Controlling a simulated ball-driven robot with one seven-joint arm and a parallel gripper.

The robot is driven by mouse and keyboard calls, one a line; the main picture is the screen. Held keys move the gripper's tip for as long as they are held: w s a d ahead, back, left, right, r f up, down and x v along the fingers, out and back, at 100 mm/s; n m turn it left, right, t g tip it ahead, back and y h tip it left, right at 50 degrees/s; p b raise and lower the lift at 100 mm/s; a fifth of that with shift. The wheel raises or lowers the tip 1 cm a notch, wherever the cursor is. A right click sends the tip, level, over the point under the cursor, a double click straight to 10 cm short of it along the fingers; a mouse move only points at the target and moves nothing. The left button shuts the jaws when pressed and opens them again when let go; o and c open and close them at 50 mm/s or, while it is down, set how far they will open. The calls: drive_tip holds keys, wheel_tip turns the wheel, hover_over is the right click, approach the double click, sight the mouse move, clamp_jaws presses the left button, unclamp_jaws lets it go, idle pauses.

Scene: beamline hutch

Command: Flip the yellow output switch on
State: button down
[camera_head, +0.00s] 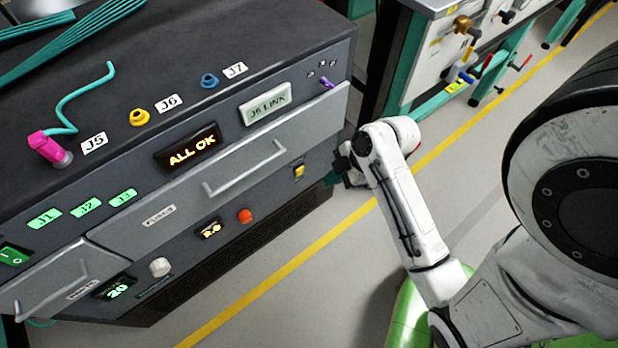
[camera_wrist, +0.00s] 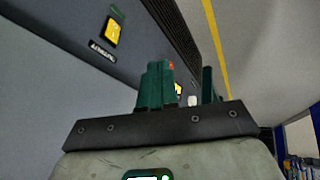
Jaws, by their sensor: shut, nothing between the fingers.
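The yellow output switch (camera_head: 299,171) sits on the lower right front of the grey console, in a small dark frame. It also shows in the wrist view at upper left (camera_wrist: 113,32), beside a small label plate. I cannot tell from its tilt whether it is on or off. My gripper (camera_head: 345,165) is just right of the console's right front corner, apart from the switch. It is shut and empty. In the wrist view its dark green fingers (camera_wrist: 178,88) point up the picture, with the switch up and to their left.
The console front carries a drawer with a bar handle (camera_head: 245,168), a red-orange button (camera_head: 245,216), a white knob (camera_head: 160,267) and a lit "ALL OK" display (camera_head: 191,149). A teal-framed bench (camera_head: 430,60) stands behind. Floor with a yellow line (camera_head: 330,240) is clear in front.

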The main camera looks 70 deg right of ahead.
drive_tip(key=d, duration=0.1)
drive_tip(key=s+d+f+n+t+b, duration=0.1)
drive_tip(key=d, duration=0.1)
drive_tip(key=d+f+n+b, duration=0.1)
drive_tip(key=shift+s+d+f+t+h, duration=0.2)
drive_tip(key=shift+t+h, duration=0.1)
drive_tip(key=shift+t, duration=0.1)
drive_tip(key=shift+w, duration=0.1)
drive_tip(key=b, duration=0.4)
approach(297, 176)
drive_tip(key=shift+x, duration=1.95)
